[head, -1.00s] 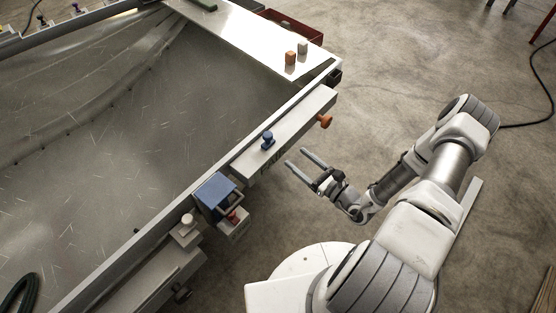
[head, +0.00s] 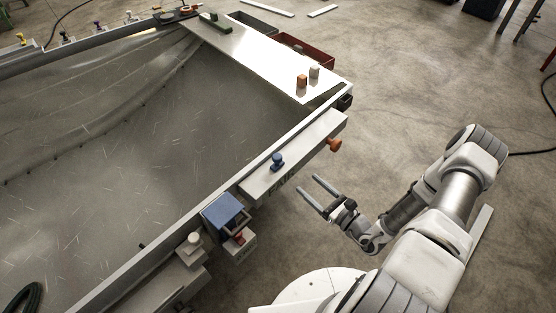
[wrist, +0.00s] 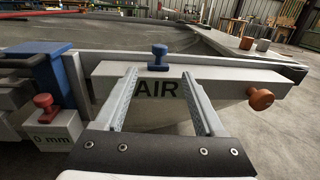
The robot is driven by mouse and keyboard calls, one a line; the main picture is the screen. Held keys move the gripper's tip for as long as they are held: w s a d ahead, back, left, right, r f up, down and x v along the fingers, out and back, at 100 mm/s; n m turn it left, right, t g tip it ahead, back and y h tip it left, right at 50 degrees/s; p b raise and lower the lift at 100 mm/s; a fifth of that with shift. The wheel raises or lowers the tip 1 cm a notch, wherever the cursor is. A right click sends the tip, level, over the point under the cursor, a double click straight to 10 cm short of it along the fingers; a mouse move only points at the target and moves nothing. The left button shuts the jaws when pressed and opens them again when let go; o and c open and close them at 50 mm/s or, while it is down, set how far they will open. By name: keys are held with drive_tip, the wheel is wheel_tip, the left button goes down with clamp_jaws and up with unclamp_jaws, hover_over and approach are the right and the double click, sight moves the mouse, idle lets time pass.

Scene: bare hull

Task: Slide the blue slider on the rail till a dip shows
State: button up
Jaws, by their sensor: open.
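The blue slider (head: 277,161) is a small knob standing on top of a pale rail box (head: 315,138) fixed along the hull's edge. In the wrist view the blue slider (wrist: 159,56) stands upright on the box marked "AIR" (wrist: 238,75). My gripper (head: 309,184) is open and empty, to the right of the box in the head view and apart from it. In the wrist view my gripper's fingers (wrist: 164,102) point at the box, with the slider beyond and between them. No dip shows on the box.
A pale knob (head: 193,239) stands beyond. Orange and white pegs (head: 302,81) stand on the corner plate.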

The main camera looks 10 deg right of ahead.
sight(281, 160)
drive_tip(key=b+x, duration=0.1)
drive_tip(key=x, duration=1.4)
drive_tip(key=shift+w+a+b, duration=0.2)
drive_tip(key=shift+a+b, duration=0.05)
drive_tip(key=shift+b, duration=0.1)
clamp_jaws()
drive_tip(key=shift+d, duration=0.1)
idle(0.5)
